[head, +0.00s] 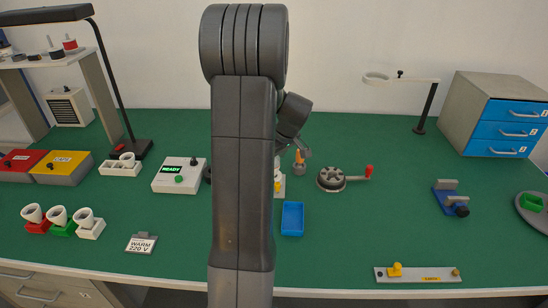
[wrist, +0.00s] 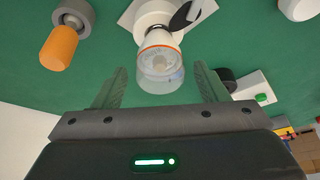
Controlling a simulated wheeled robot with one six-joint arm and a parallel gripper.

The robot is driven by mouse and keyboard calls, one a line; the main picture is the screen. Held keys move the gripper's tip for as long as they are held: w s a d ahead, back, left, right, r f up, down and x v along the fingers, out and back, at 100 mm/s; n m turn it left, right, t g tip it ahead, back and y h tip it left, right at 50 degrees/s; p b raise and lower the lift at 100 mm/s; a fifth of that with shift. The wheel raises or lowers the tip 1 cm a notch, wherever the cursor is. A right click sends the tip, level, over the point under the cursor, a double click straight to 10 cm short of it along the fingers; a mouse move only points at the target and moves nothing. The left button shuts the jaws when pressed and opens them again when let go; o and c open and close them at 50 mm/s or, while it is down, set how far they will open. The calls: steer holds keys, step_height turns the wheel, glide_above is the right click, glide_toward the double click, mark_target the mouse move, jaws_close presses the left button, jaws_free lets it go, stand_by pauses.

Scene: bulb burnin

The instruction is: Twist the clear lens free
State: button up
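The clear lens (wrist: 161,76) sits at the end of a white round fitting (wrist: 158,38), with an orange ring where the two meet. The fitting stands on a white base plate on the green bench. My gripper (wrist: 160,72) is open, with one finger on each side of the lens in the wrist view and a visible gap on both sides. I cannot tell how deep the lens lies between the fingers. In the head view my own arm hides the lens and most of the gripper; part of a white base (head: 280,188) shows beside the arm.
An orange-handled tool in a grey holder (wrist: 60,45) stands close to the fitting. A blue tray (head: 292,219), a grey round device with a red-knobbed crank (head: 331,178) and a white "READY" box (head: 180,176) are nearby.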

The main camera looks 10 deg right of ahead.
steer(key=shift+r, duration=0.1)
steer(key=v, duration=1.3)
steer(key=shift+r, duration=0.3)
steer(key=shift+s+f, duration=0.1)
steer(key=x, duration=1.4)
steer(key=shift+d+r+p, duration=0.1)
steer(key=shift+r+p, duration=0.1)
steer(key=shift+p, duration=0.1)
steer(key=shift+m, duration=0.4)
steer(key=shift+f, duration=0.1)
